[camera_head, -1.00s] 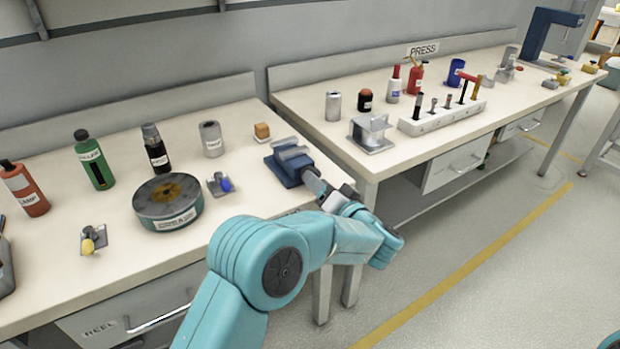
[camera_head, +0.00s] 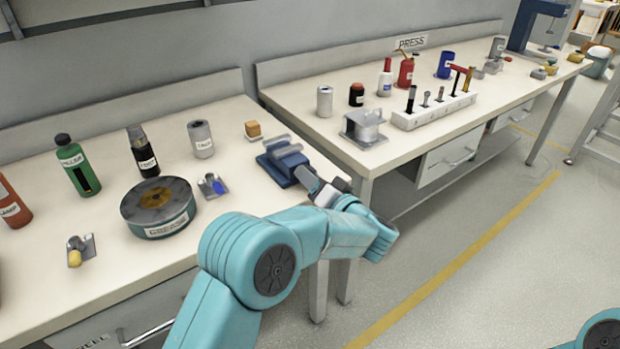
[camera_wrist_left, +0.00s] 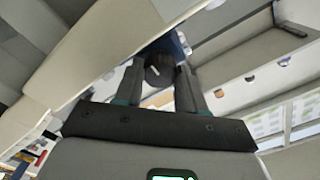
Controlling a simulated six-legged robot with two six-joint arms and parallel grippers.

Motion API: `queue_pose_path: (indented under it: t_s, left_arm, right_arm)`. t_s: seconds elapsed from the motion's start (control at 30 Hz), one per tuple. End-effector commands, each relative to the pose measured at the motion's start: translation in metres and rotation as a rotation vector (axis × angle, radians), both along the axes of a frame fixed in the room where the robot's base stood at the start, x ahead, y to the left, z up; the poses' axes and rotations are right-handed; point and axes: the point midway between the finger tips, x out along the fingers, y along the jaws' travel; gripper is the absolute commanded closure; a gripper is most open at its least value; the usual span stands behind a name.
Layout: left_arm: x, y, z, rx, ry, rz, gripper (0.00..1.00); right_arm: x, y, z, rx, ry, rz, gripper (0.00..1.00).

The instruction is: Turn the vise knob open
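The blue vise (camera_head: 284,162) sits at the right front corner of the near bench, its grey screw part (camera_head: 310,180) pointing toward the front edge. My left gripper (camera_head: 326,194) is at the end of that part. In the left wrist view, the vise knob (camera_wrist_left: 158,73) is dark and round, between the two fingers of my left gripper (camera_wrist_left: 160,76), with blue of the vise behind it. The fingers are apart, one on each side of the knob. I cannot tell whether they press on it. My right gripper is out of view.
A grease tin (camera_head: 160,206), a green bottle (camera_head: 77,166) and a grey can (camera_head: 201,139) stand on the near bench, left of the vise. A second bench (camera_head: 310,118) with a white tool rack (camera_head: 434,112) stands to the right. Open floor lies in front of it.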

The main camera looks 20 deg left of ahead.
Motion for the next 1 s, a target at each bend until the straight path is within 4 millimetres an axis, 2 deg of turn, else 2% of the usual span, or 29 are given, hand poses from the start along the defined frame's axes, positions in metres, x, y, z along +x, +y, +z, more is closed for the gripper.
queue_pose_path:
  t_s: [0.47, 1.0]
  left_arm:
    - [0.0014, 0.0024, -0.0002, -0.045, -0.056, -0.001, 0.91]
    - [0.0009, 0.0027, -0.0018, -0.327, -0.419, -0.001, 0.91]
  right_arm:
    - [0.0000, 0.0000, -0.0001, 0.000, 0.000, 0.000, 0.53]
    - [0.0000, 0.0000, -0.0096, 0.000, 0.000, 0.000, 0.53]
